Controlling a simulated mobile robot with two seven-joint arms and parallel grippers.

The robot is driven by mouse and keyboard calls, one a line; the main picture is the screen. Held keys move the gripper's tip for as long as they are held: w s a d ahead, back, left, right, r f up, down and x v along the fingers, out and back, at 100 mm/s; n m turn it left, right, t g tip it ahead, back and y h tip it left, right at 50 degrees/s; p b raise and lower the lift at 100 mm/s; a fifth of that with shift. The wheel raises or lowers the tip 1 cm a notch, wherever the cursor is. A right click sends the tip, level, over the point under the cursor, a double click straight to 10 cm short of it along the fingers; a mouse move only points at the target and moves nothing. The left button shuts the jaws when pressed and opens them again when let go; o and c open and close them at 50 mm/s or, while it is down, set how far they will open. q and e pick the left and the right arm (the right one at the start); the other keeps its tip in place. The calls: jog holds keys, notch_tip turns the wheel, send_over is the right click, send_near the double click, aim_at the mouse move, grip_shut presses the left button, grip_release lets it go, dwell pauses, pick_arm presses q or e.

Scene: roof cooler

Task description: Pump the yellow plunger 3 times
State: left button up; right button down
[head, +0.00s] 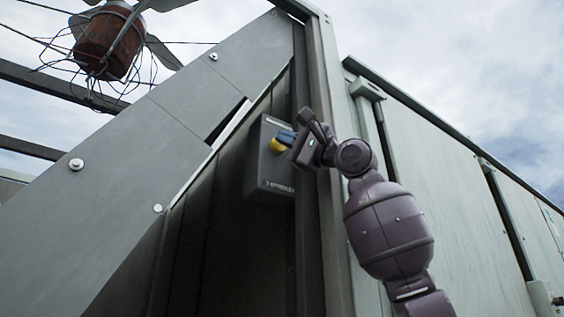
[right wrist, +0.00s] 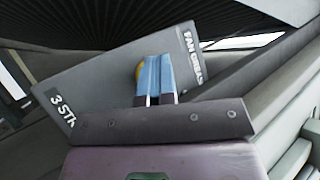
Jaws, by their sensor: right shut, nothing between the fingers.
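The yellow plunger (head: 278,145) sticks out of the front of a dark grey box (head: 265,178) fixed to the wall in the head view. My right gripper (head: 284,137) is shut and empty, with its blue fingers at the plunger. In the right wrist view the shut fingers (right wrist: 155,78) point at the box face (right wrist: 100,82) and cover most of the plunger (right wrist: 139,72). Only a yellow edge shows beside them. I cannot tell whether the fingertips touch the plunger. My left gripper is not in view.
A metal post (head: 325,150) rises just right of the box, close behind my right wrist. A sloping grey panel (head: 150,140) with bolts lies to the left. A rusty fan motor with wires (head: 108,42) hangs at the upper left. Pale wall panels (head: 450,190) stand at the right.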

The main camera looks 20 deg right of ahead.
jog(key=shift+s+d+b, duration=0.2)
jog(key=shift+s+b, duration=0.55)
jog(key=shift+s, duration=0.7)
jog(key=shift+s+d+b, duration=0.2)
jog(key=shift+s+b, duration=0.5)
jog(key=shift+s, duration=0.75)
dwell(0.4)
